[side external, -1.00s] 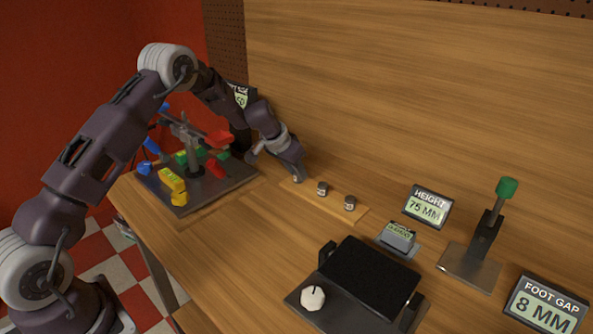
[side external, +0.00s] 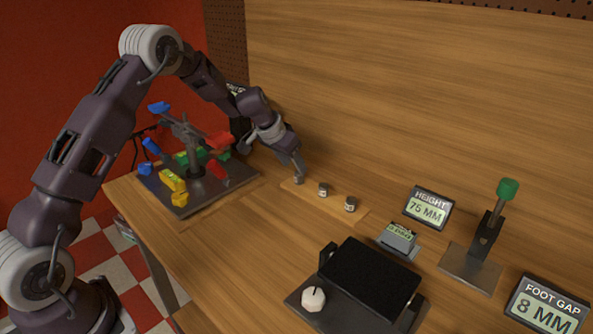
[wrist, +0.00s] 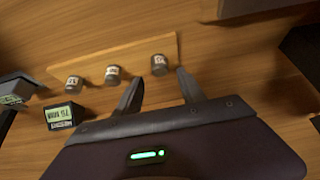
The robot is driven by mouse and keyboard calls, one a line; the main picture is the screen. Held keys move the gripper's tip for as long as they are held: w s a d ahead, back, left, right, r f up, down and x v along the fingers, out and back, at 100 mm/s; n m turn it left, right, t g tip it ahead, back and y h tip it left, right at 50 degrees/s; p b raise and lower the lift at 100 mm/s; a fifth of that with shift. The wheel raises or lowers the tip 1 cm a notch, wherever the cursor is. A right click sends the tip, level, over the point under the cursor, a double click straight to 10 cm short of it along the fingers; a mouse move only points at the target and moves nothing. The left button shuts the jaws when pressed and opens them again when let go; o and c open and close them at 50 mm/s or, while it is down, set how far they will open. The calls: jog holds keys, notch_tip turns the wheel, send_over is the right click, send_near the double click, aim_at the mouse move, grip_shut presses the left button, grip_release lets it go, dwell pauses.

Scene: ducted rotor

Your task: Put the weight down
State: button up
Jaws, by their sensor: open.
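A small grey weight (side external: 299,181) with a pale label stands at the left end of a thin wooden strip (side external: 310,199). My gripper (side external: 297,172) is just above it in the side view. In the wrist view my gripper (wrist: 159,75) is open, and the weight (wrist: 159,64) shows in the gap between the fingertips, near their ends. I cannot tell whether a finger touches it. Two similar weights, a middle one (side external: 323,189) and a right one (side external: 350,204), stand upright on the strip. They also show in the wrist view, the middle one (wrist: 112,75) and the far one (wrist: 74,83).
A rotor with coloured blocks on a dark base plate (side external: 205,190) stands left of my gripper. A black platform with a white knob (side external: 313,299) sits at the front. Height display (side external: 427,207), foot gap display (side external: 547,306) and a green-knobbed stand (side external: 472,268) are at the right.

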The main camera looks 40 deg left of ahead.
jog(key=s+d+r, duration=0.5)
jog(key=s+r, duration=0.4)
jog(key=r, duration=0.1)
jog(key=s+d+r, duration=0.5)
jog(key=s+r, duration=0.4)
jog(key=s, duration=0.1)
jog(key=s+d, duration=0.2)
jog(key=s, duration=1)
jog(key=s+d, duration=0.1)
jog(key=s, duration=1.1)
jog(key=shift+s+d+f, duration=0.25)
jog(key=shift+d+f, duration=0.1)
jog(key=shift+f, duration=0.05)
